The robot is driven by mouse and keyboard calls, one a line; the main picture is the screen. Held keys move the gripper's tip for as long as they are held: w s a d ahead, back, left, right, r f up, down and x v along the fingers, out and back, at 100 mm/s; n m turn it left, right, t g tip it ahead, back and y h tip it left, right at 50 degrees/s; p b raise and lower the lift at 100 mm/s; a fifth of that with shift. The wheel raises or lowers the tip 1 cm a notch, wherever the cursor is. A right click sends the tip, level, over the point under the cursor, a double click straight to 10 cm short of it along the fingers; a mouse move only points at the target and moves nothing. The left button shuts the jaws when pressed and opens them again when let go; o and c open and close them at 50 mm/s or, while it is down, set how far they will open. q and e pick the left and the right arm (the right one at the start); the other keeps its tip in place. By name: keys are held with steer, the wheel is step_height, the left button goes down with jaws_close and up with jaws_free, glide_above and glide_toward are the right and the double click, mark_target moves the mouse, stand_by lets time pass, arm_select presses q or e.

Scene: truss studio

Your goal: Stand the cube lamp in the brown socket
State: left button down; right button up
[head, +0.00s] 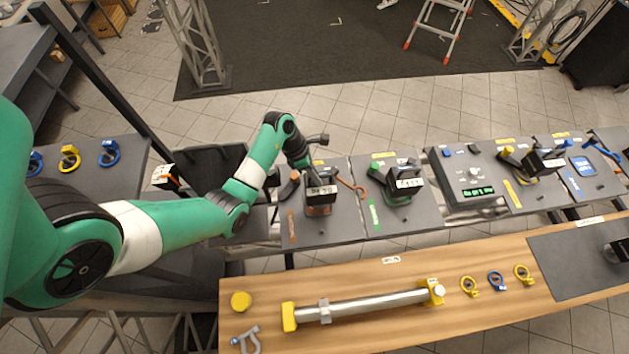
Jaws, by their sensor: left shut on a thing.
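My left gripper (314,168) reaches down from the upper left and is shut on a black cube lamp (321,196) with a white label. The lamp is at the brown socket (318,211), on the grey panel with the orange-brown strip. It looks upright, right over the socket. From this view I cannot tell whether its base is fully in the socket or slightly above it. The gripper's fingertips are small and partly hidden against the lamp. My right gripper is not in view.
Another black cube lamp (405,180) stands at a green socket to the right. A third (544,162) stands at a yellow one. A control box (464,172) sits between them. The wooden bench (420,334) in front holds a metal tube (365,304) with yellow ends and several rings.

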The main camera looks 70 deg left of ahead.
arm_select(q)
steer(key=shift+s+a+f, duration=0.1)
steer(key=shift+a+f, duration=0.1)
steer(key=shift+f, duration=0.8)
steer(key=shift+s+a+f, duration=0.1)
steer(key=shift+a+f, duration=0.05)
steer(key=shift+f, duration=0.8)
steer(key=shift+f, duration=0.15)
steer(key=c, duration=0.9)
jaws_free()
steer(key=shift+o, duration=0.2)
steer(key=shift+r, duration=0.3)
steer(key=p+v, duration=0.1)
steer(key=v, duration=1)
steer(key=shift+a+r, duration=0.15)
steer(key=shift+r, duration=0.15)
